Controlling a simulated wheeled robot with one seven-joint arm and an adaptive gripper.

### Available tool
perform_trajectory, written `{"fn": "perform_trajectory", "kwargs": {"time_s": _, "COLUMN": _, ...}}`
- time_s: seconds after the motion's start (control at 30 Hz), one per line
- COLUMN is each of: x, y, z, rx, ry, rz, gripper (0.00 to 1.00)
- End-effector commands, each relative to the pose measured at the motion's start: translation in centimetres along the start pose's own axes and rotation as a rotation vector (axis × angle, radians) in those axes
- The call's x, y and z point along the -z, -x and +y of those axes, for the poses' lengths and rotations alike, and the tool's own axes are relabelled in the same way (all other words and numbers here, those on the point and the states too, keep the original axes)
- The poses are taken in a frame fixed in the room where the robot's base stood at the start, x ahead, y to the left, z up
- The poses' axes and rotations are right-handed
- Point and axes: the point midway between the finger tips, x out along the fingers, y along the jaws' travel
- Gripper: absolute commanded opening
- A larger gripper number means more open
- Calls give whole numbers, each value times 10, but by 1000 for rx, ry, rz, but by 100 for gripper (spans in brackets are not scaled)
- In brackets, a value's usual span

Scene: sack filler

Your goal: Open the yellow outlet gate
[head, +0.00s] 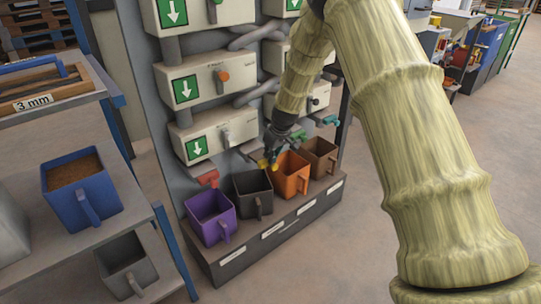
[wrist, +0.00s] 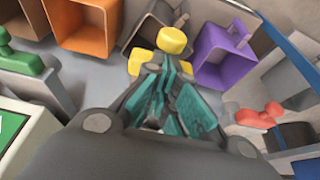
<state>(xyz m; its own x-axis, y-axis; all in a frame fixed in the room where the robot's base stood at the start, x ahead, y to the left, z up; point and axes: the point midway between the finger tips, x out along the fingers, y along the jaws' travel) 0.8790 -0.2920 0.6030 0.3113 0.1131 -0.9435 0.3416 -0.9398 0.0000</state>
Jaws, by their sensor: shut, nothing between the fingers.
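The yellow outlet gate (head: 263,164) sits low on the filler, above the gap between the black and orange bins.
A purple bin (head: 210,217), a black bin (head: 253,195), an orange bin (head: 289,174) and a brown bin (head: 320,156) stand below. A red gate (head: 208,178) is to the left, a green gate (head: 298,135) to the right. A shelf with a blue bin (head: 102,203) stands left.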

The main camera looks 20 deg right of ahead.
Motion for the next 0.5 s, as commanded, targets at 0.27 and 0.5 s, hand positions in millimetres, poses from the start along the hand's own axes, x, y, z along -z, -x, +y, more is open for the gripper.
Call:
{"fn": "perform_trajectory", "kwargs": {"time_s": 0.27, "x": 4, "y": 26, "z": -1, "rx": 2, "ry": 1, "rz": -2, "gripper": 0}}
{"fn": "perform_trajectory", "kwargs": {"time_s": 0.5, "x": 10, "y": 54, "z": -3, "rx": 3, "ry": 7, "rz": 0, "gripper": 0}}
